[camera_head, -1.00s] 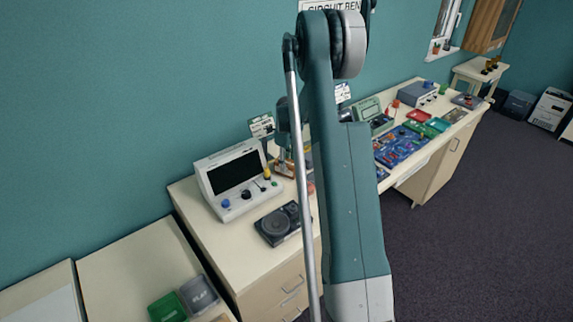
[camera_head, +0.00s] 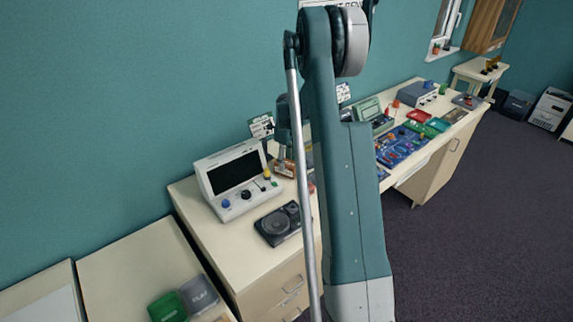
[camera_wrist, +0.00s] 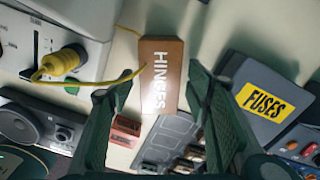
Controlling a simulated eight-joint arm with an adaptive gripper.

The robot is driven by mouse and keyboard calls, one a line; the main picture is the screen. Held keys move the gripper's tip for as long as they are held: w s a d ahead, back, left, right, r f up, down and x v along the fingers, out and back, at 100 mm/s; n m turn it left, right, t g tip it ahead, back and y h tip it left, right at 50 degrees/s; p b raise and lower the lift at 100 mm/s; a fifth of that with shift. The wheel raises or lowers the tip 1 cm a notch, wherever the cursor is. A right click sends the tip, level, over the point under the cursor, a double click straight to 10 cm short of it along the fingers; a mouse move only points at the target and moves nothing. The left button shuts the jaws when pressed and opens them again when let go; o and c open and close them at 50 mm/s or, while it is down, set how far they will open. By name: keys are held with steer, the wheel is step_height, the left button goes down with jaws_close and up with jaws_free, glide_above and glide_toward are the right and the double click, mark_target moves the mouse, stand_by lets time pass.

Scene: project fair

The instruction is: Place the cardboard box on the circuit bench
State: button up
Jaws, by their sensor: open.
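A brown cardboard box (camera_wrist: 161,75) with white lettering "HINGES" lies between my fingers in the wrist view, with a gap on each side. It appears to rest on the pale bench top. My gripper (camera_wrist: 158,82) is open around the box. In the head view my arm hides most of the gripper, and a small brown patch (camera_head: 284,168) beside it is probably the box.
A white instrument (camera_head: 236,180) and a black speaker-like device (camera_head: 280,223) stand left of the arm. The wrist view shows a yellow plug with cable (camera_wrist: 62,62), a grey compartment tray (camera_wrist: 168,138) and a "FUSES" box (camera_wrist: 265,98) close by. Circuit boards (camera_head: 400,148) lie farther right.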

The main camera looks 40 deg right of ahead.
mark_target(286, 162)
step_height(286, 162, up, 11)
steer(key=shift+f, duration=0.2)
stand_by(0.3)
stand_by(0.5)
steer(key=s+a+r+n+t, duration=0.1)
steer(key=s+a+r+n, duration=0.4)
steer(key=a+r, duration=0.3)
steer(key=s+a+r+n+t+h, duration=0.1)
steer(key=s+a+r+n, duration=0.35)
steer(key=a, duration=0.55)
steer(key=s+a+r+n+t, duration=0.1)
steer(key=s+a+r+n, duration=0.3)
steer(key=a+r+n, duration=0.4)
steer(key=s+a+f+n+t, duration=0.1)
steer(key=s+a+n+t, duration=0.1)
steer(key=s+a+n, duration=0.5)
steer(key=s+a+f+n+t+y, duration=0.1)
steer(key=s+a+f+n+t, duration=0.1)
steer(key=s+a+n, duration=0.5)
steer(key=s+a, duration=0.5)
steer(key=s, duration=0.4)
steer(key=shift+s, duration=0.35)
